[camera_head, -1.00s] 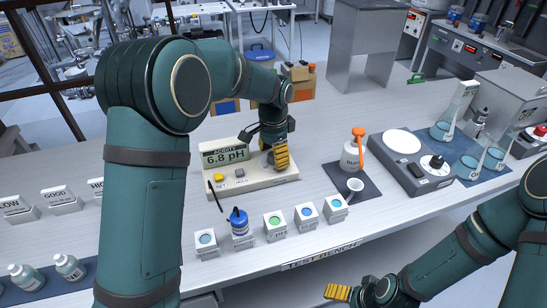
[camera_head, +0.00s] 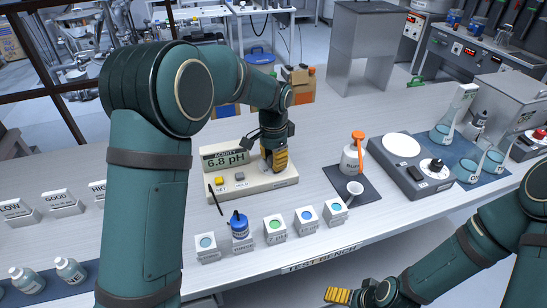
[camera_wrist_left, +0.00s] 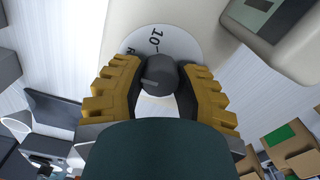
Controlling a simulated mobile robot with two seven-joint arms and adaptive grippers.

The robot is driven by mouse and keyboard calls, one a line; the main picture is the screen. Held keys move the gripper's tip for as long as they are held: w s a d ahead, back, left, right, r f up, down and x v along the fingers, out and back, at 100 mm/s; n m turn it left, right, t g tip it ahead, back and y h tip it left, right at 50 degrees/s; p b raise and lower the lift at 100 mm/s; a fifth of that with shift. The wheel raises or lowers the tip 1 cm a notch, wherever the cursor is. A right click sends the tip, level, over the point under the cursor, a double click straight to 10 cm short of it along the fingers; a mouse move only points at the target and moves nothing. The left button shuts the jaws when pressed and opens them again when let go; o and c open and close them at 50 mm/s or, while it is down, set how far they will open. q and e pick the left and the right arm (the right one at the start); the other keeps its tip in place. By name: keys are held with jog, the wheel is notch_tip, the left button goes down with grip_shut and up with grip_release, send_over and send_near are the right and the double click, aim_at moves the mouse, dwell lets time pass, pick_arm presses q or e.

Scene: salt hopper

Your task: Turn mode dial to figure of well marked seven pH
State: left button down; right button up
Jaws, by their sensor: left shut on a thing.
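The acidity meter (camera_head: 232,184) stands on the bench with its display (camera_head: 226,158) reading 6.8 pH. My left gripper (camera_head: 276,162) is over the right part of the meter, fingers pointing down. In the left wrist view its yellow fingers (camera_wrist_left: 160,88) are shut on the dark mode dial (camera_wrist_left: 160,72). A white dial plate (camera_wrist_left: 150,38) around the knob shows "10" and part of a letter; its other marks are hidden. Several wells stand in front, one with a green top (camera_head: 275,224); their labels are too small to read surely. My right gripper (camera_head: 340,296) is low at the bottom, apart from the bench; its opening is unclear.
An orange-topped bottle (camera_head: 353,154) and a small white cup (camera_head: 354,190) are on a dark mat to the right. A grey stirrer unit (camera_head: 425,178) is beyond them. Signs and bottles stand at left.

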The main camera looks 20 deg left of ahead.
pick_arm(q)
jog(key=n+p, duration=0.2)
jog(key=shift+r+n, duration=0.1)
jog(key=shift+n, duration=0.3)
jog(key=n+p, duration=0.1)
jog(key=n, duration=0.1)
jog(key=shift+n, duration=0.4)
jog(key=n+p, duration=0.2)
jog(key=n, duration=0.3)
jog(key=shift+p, duration=0.4)
jog(key=shift+n, duration=0.4)
jog(key=c, duration=0.6)
grip_release()
notch_tip(320, 180, up, 12)
